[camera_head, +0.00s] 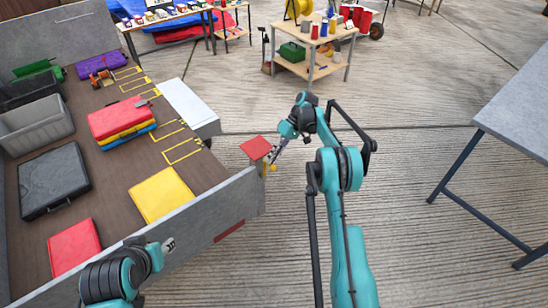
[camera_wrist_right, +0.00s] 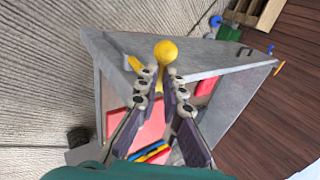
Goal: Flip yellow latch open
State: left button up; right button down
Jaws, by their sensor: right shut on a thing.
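The yellow latch (camera_head: 264,170) is at the end of the grey side wall (camera_head: 215,205) of the truck bed, just below a red square plate (camera_head: 256,147). In the right wrist view its round yellow knob (camera_wrist_right: 166,50) sits at the fingertips, with a yellow strip (camera_wrist_right: 133,64) to its left. My right gripper (camera_head: 272,160) reaches the latch from the right and is shut on its knob; the right wrist view shows both fingers (camera_wrist_right: 164,72) on either side of it. My left gripper (camera_head: 168,245) is over the near wall at lower left, too small to read.
The bed holds a yellow case (camera_head: 160,194), stacked coloured cases (camera_head: 120,118), a black case (camera_head: 53,180), a red case (camera_head: 74,248) and grey bins (camera_head: 36,124). A grey table (camera_head: 520,105) stands right; a wooden cart (camera_head: 310,62) stands behind. Open floor lies between.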

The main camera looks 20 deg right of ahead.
jog(key=shift+s+d+f+h, duration=0.1)
jog(key=shift+d+f+h, duration=0.1)
jog(key=shift+f, duration=0.4)
jog(key=shift+d+f+h, duration=0.1)
jog(key=shift+d+f, duration=0.05)
jog(key=shift+f, duration=0.4)
jog(key=c, duration=1.7)
grip_release()
jog(key=shift+f, duration=0.1)
jog(key=o, duration=0.5)
jog(key=shift+w+d+f, duration=0.2)
jog(key=shift+w+f, duration=0.05)
jog(key=shift+w, duration=0.05)
jog(key=shift+s+a+r, duration=0.1)
jog(key=shift+r, duration=0.1)
jog(key=shift+c, duration=1)
jog(key=shift+c, duration=0.2)
jog(key=shift+r, duration=0.25)
jog(key=shift+c, duration=0.5)
jog(key=v, duration=0.7)
jog(key=shift+r, duration=0.1)
jog(key=shift+c, duration=0.2)
